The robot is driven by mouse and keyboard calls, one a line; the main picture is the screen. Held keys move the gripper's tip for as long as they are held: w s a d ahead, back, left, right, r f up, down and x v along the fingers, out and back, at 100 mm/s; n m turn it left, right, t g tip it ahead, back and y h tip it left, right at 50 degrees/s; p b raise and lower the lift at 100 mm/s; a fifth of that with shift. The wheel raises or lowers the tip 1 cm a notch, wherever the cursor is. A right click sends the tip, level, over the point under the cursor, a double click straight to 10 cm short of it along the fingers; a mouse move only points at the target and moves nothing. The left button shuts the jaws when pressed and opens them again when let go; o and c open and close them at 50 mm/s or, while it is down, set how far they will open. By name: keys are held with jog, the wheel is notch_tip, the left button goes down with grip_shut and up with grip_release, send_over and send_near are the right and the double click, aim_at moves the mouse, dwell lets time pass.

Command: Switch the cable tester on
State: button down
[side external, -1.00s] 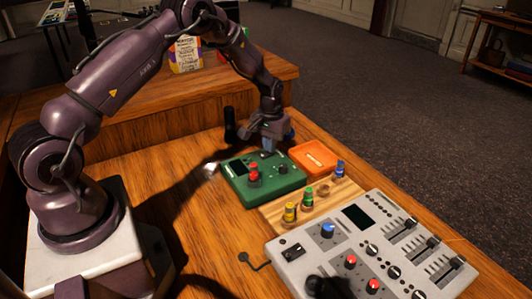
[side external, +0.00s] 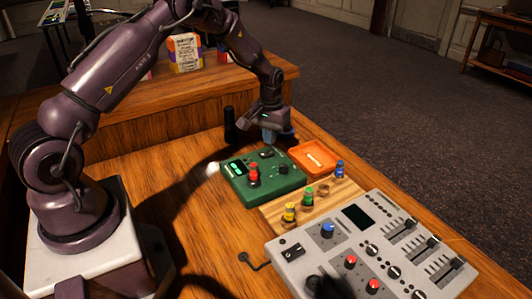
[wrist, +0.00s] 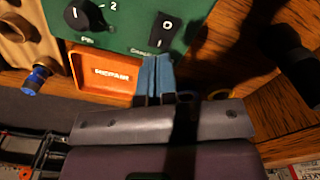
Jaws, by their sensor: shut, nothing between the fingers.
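The cable tester is a green box (side external: 262,187) on the desk, and its top shows in the wrist view (wrist: 125,22). Its small display (side external: 237,168) is lit with green marks. A black rocker switch (wrist: 165,32) marked O and I sits near the tester's edge. It also shows in the side view (side external: 266,153). My gripper (side external: 268,138) is shut and empty, its blue fingertips (wrist: 156,62) just off the switch's I end, over the tester's edge. I cannot tell whether they touch the box. A red knob or plug (side external: 253,174) stands on the tester.
An orange tray marked REPAIR (side external: 315,157) lies right beside the tester. A wooden holder (side external: 290,203) with several coloured plugs stands in front. The grey mixing desk (side external: 300,262) fills the front right. A black cylinder (side external: 229,125) stands behind left.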

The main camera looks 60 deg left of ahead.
aim_at(262, 157)
jog(key=shift+r, duration=1.85)
jog(key=s, duration=0.2)
jog(key=s+d+g, duration=0.1)
jog(key=shift+f+m, duration=0.3)
jog(key=s+d+r+m+t, duration=0.2)
jog(key=s+d+r, duration=0.5)
jog(key=s+r, duration=0.4)
jog(key=s+d+r+m+t, duration=0.3)
jog(key=s+d+r, duration=0.5)
jog(key=s+r, duration=0.4)
jog(key=shift+d+r+t, duration=0.25)
jog(key=shift+r+t, duration=0.55)
jog(key=shift+r, duration=0.05)
jog(key=c, duration=1.8)
grip_release()
